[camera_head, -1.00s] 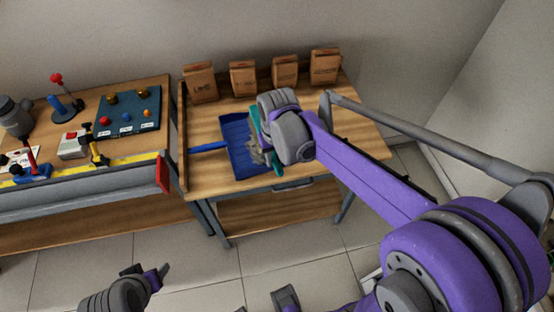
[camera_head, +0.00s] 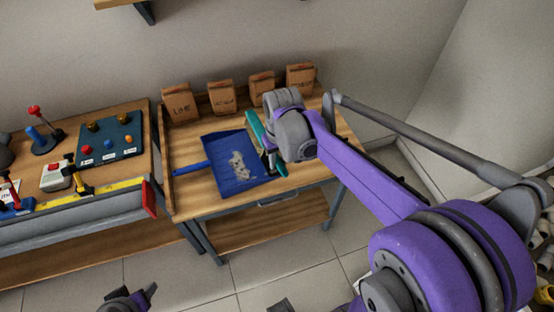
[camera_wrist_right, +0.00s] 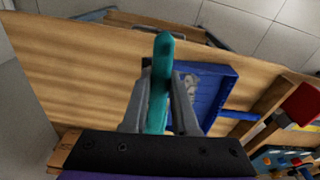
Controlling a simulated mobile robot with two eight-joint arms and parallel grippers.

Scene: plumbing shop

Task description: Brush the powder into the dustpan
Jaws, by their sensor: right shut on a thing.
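A blue dustpan (camera_head: 218,150) lies flat on the wooden table, its handle pointing left. A patch of pale grey powder (camera_head: 243,166) lies inside the pan toward its open right side; it also shows in the right wrist view (camera_wrist_right: 197,84). My right gripper (camera_head: 268,158) is shut on a teal brush (camera_head: 254,126) just right of the pan's open edge. In the right wrist view both fingers clasp the brush (camera_wrist_right: 161,70). The bristles are mostly hidden. My left gripper (camera_head: 140,299) is partly seen at the bottom edge, away from the table; its jaws are unclear.
Several brown paper bags (camera_head: 221,97) stand along the table's back edge. The table's front right is bare.

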